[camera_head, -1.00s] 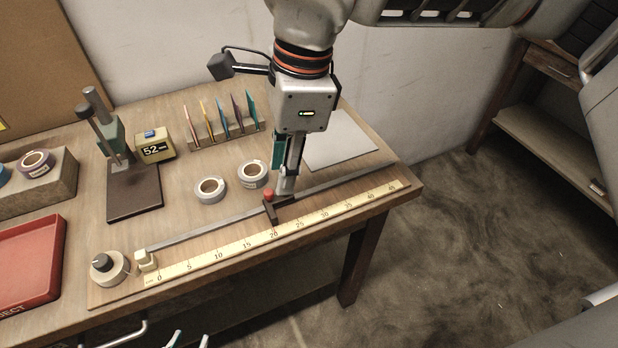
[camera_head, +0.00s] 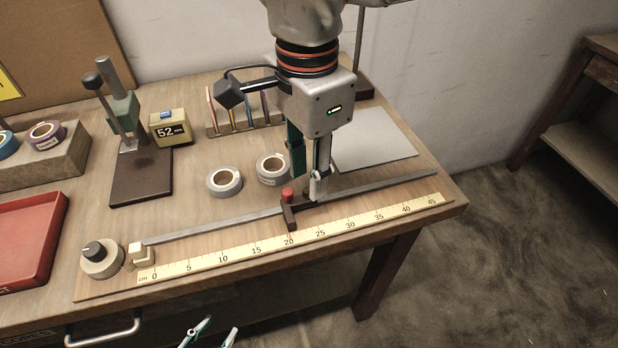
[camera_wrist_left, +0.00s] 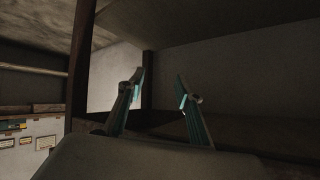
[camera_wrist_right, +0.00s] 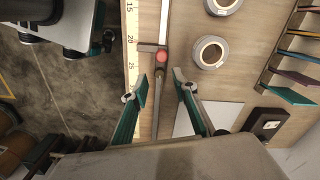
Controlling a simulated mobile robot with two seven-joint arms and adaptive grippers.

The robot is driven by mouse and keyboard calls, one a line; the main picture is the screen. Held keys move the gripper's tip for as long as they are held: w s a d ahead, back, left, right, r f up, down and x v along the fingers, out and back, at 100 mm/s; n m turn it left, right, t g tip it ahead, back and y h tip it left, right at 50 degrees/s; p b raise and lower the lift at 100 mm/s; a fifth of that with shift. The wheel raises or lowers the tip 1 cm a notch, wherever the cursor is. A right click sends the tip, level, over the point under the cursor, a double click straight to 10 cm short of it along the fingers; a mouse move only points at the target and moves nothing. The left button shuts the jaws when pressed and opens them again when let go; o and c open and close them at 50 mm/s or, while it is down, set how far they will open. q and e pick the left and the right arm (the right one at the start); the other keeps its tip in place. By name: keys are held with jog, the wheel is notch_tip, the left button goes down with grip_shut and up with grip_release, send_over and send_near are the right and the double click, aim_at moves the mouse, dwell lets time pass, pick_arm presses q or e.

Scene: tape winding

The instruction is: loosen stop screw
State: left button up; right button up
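The stop screw has a red knob (camera_head: 288,194) on the dark stop (camera_head: 289,216), which sits across the metal rail (camera_head: 220,222) near the 20 mark. The knob (camera_wrist_right: 162,56) also shows in the right wrist view, ahead of my fingertips. My right gripper (camera_head: 309,188) is over the rail, just right of the knob; in its wrist view (camera_wrist_right: 159,86) the fingers are apart with nothing held. My left gripper (camera_head: 209,332) is low in front of the table. Its fingers (camera_wrist_left: 160,86) are apart and empty.
A cm scale (camera_head: 250,243) runs along the front edge. Two tape rolls (camera_head: 224,181) lie behind the rail. A dispenser-like stand (camera_head: 140,180), a "52" box (camera_head: 170,128) and a red tray (camera_head: 30,240) are left. A pale sheet (camera_head: 375,140) lies right.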

jog(key=shift+f, duration=1.15)
pick_arm(q)
jog(key=shift+w+d+r, duration=0.1)
jog(key=shift+r, duration=0.05)
pick_arm(e)
grip_shut()
jog(key=shift+s+r+m+p, duration=0.1)
jog(key=shift+r+m+p, duration=0.35)
jog(key=shift+m+p, duration=0.85)
jog(key=shift+p, duration=0.05)
jog(key=shift+f+m+p, duration=0.25)
jog(key=shift+m+p, duration=0.4)
jog(key=shift+m, duration=0.25)
jog(key=shift+f, duration=0.2)
pick_arm(q)
jog(key=shift+s+a, duration=0.45)
jog(key=shift+a, duration=0.15)
